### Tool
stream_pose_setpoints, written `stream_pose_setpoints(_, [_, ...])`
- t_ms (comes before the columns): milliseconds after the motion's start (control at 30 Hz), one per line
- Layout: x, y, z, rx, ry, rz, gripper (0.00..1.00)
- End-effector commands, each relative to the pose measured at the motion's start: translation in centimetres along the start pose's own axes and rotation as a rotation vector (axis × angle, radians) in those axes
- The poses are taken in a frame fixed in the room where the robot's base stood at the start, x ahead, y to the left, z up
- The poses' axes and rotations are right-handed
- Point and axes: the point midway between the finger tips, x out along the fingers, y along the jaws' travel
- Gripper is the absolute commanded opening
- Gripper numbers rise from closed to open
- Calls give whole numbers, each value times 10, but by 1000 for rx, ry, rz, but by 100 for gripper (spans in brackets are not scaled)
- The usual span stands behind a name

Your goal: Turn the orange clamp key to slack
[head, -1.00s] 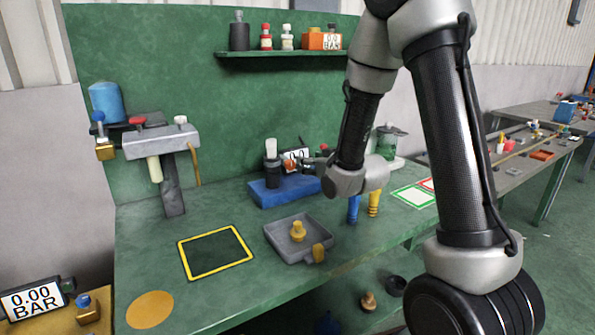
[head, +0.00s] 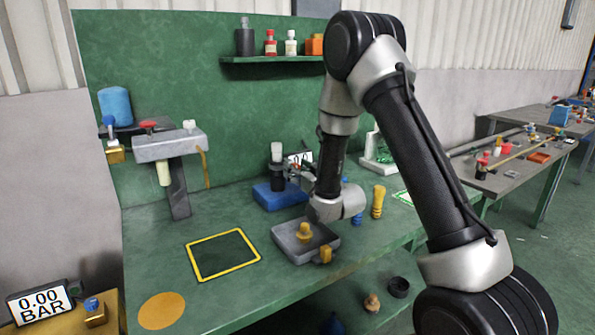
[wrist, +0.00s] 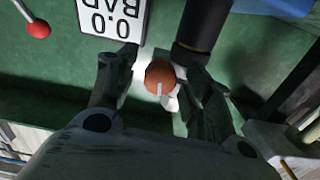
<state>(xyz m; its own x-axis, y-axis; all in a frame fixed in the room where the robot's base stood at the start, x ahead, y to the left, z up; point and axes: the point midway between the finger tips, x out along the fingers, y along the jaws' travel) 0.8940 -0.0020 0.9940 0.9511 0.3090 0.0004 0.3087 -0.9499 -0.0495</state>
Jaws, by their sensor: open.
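The orange clamp key (wrist: 160,77) shows in the wrist view as a round orange knob with a white mark pointing toward the bottom of the picture. My gripper (wrist: 157,63) is open, with one dark finger on each side of the knob. Gaps show between the knob and the fingers; contact cannot be told. In the head view, a blue block (head: 272,196) carries a dark upright cylinder (head: 277,173) and a white display (head: 300,158). My wrist is just right of the block there, and the key is not clearly seen.
In the wrist view, a 0.0 BAR display (wrist: 112,17) and a black cylinder (wrist: 202,25) stand close beyond the fingers. A red ball-ended lever (wrist: 38,28) is at upper left. A grey tray (head: 290,246) with a brass piece sits in front on the green bench.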

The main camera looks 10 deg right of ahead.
Motion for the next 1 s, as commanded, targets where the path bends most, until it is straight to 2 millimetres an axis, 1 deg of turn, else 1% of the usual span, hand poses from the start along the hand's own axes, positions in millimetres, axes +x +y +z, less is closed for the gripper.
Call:
stream_pose_setpoints(200, [1,0,0,0,-1,0,51])
stream_pose_setpoints(267, [1,0,0,0,0,0,42])
stream_pose_setpoints(400, [1,0,0,0,0,0,16])
stream_pose_setpoints(467, [1,0,0,0,-1,0,6])
stream_pose_setpoints(767, [0,0,0,-22,-1,0,5])
stream_pose_setpoints(1000, [0,0,0,-131,-1,0,5])
